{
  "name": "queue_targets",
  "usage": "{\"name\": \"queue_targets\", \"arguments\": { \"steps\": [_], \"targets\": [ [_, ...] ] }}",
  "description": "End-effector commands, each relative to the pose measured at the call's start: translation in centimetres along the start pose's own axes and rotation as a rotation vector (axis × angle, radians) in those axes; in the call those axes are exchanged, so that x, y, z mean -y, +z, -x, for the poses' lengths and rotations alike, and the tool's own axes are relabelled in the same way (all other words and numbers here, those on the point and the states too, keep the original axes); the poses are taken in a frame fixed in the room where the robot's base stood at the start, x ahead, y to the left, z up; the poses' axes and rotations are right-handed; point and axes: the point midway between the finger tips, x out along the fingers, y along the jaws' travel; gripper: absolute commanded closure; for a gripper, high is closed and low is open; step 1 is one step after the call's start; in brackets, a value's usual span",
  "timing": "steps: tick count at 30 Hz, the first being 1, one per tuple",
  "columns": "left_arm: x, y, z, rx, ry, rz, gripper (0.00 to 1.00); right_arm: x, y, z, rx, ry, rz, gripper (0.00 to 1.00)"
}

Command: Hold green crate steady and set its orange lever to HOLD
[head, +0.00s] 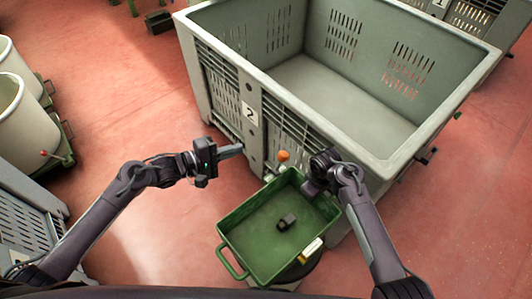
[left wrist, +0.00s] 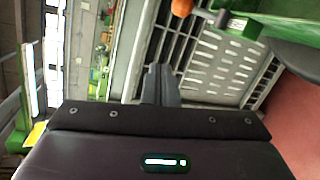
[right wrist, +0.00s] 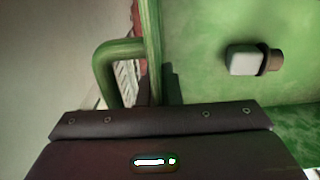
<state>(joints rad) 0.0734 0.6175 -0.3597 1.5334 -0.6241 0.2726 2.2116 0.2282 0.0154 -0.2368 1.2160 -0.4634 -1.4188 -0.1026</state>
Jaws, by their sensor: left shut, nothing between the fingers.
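The green crate (head: 235,238) stands in front of the large grey bin. The lever's orange knob (head: 283,156) shows just behind the crate's back edge, and also at the top of the left wrist view (left wrist: 182,7). No HOLD marking is readable. My left gripper (head: 240,149) is shut and empty, beside the bin's slatted wall, to the left of the knob and apart from it. My right gripper (head: 308,190) is at the crate's back right corner. In the right wrist view its fingers (right wrist: 158,88) sit on either side of the crate's green rim (right wrist: 151,40), apparently gripping it.
The large grey bin (head: 372,158) marked 2 fills the back right. A small dark block (head: 287,222) lies inside the crate. Pale tubs (head: 18,105) stand at the far left. The red floor (head: 110,100) is clear between them and the bin.

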Motion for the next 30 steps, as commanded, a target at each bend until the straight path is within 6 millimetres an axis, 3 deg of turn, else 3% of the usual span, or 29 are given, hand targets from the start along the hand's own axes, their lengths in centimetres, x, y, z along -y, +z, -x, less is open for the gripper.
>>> {"name": "queue_targets", "arguments": {
  "steps": [1,6,11,17,26,30],
  "targets": [
    [1.4,0.0,1.1,0.002,0.016,-0.053,1.00,0.1,0.1,-0.2,0.003,-0.002,0.000,1.00],
    [3.3,0.4,3.3,0.011,0.084,-0.195,1.00,0.1,0.1,-0.2,0.003,-0.002,0.000,1.00],
    [3.7,0.7,3.6,0.013,0.109,-0.241,1.00,0.1,0.1,-0.2,0.003,-0.002,0.000,1.00],
    [3.1,0.8,0.6,0.015,0.115,-0.244,1.00,0.1,0.1,-0.2,0.002,-0.002,0.001,1.00],
    [2.4,0.9,-5.9,0.014,0.113,-0.242,1.00,0.1,0.1,-0.1,0.001,-0.002,0.001,1.00],
    [2.8,2.4,-7.5,0.016,0.109,-0.241,1.00,0.1,0.1,-0.1,0.001,-0.002,0.001,1.00]
  ]
}}
